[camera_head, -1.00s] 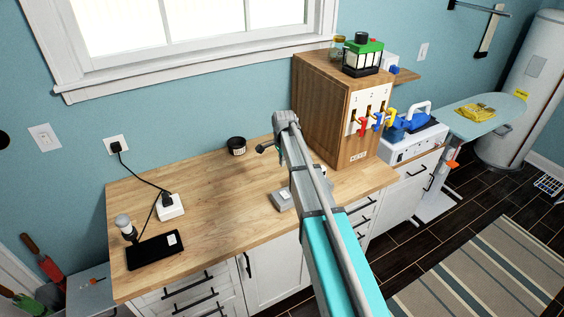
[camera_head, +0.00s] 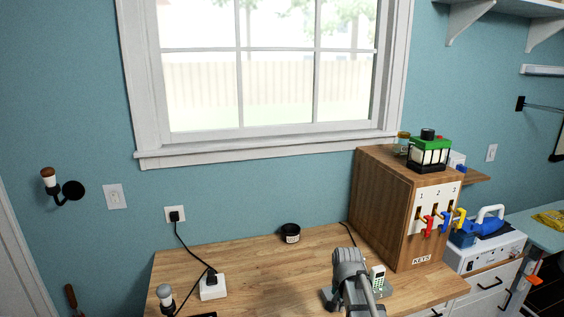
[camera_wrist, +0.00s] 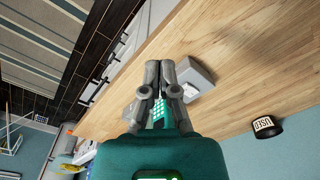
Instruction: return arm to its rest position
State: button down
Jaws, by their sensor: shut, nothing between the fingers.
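My arm's grey upper part (camera_head: 350,283) shows at the bottom of the head view, over the wooden counter. My gripper is hidden there, but in the wrist view my gripper (camera_wrist: 157,64) has its two grey fingers close together, with nothing held. A grey base (camera_wrist: 196,78) lies beside the fingers there.
The wooden counter (camera_head: 250,262) bears a black tin (camera_head: 290,233), a white power block (camera_head: 213,287) and a wooden key cabinet (camera_head: 385,210) with colored keys. A green-topped lantern (camera_head: 429,152) stands on the cabinet. The counter's left middle is clear.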

jog(key=s+f+n+b, duration=0.2)
jog(key=s+n, duration=0.4)
jog(key=s, duration=0.6)
jog(key=shift+a+f+b, duration=0.4)
jog(key=shift+f, duration=0.4)
